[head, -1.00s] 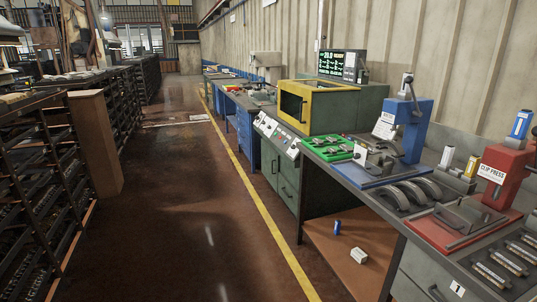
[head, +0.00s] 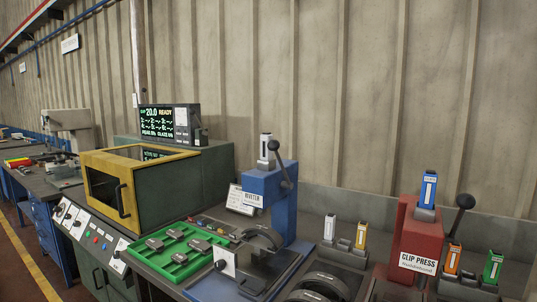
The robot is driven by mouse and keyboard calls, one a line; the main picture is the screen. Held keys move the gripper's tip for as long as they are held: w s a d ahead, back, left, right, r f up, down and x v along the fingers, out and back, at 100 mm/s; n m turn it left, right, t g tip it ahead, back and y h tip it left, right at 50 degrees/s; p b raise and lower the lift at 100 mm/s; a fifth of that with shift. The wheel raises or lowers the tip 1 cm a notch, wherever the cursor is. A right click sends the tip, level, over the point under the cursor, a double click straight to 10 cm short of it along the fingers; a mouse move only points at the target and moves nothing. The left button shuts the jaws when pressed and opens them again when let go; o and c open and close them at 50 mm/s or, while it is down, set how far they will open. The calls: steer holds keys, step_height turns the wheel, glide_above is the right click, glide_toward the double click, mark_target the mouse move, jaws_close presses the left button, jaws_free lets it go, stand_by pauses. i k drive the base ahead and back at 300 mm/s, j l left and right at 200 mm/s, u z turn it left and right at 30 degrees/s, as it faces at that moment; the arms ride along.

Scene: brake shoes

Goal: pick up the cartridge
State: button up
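Several upright cartridge-like pieces with pale labels stand on the bench; I cannot tell which one the task means. A blue cartridge (head: 428,189) sits in the top of the red clip press (head: 408,232). A white cartridge (head: 266,150) sits on top of the blue riveter (head: 278,200). A white cartridge (head: 330,228) and a yellow cartridge (head: 361,236) stand in a grey holder (head: 343,254) between the two machines. An orange cartridge (head: 453,258) and a green cartridge (head: 493,267) stand in another holder at the right. My gripper is not in view.
A green tray (head: 157,265) with metal parts lies left of the riveter. A yellow-framed oven (head: 130,183) and a screen reading READY (head: 161,123) stand behind it. Curved brake shoes (head: 322,284) lie at the front. A ribbed wall (head: 360,90) closes the back.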

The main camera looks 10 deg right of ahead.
mark_target(266, 156)
steer(key=i+j, duration=0.2)
steer(key=j, duration=0.15)
steer(key=i+j+z, duration=0.1)
steer(key=j, duration=0.25)
steer(key=i+j, duration=0.3)
steer(key=i+j+z, duration=0.1)
steer(key=j, duration=0.3)
steer(key=i+j, duration=0.25)
steer(key=j, duration=0.15)
steer(key=i+j+z, duration=0.1)
steer(key=j, duration=0.25)
steer(key=i+j, duration=0.25)
steer(key=j, duration=0.15)
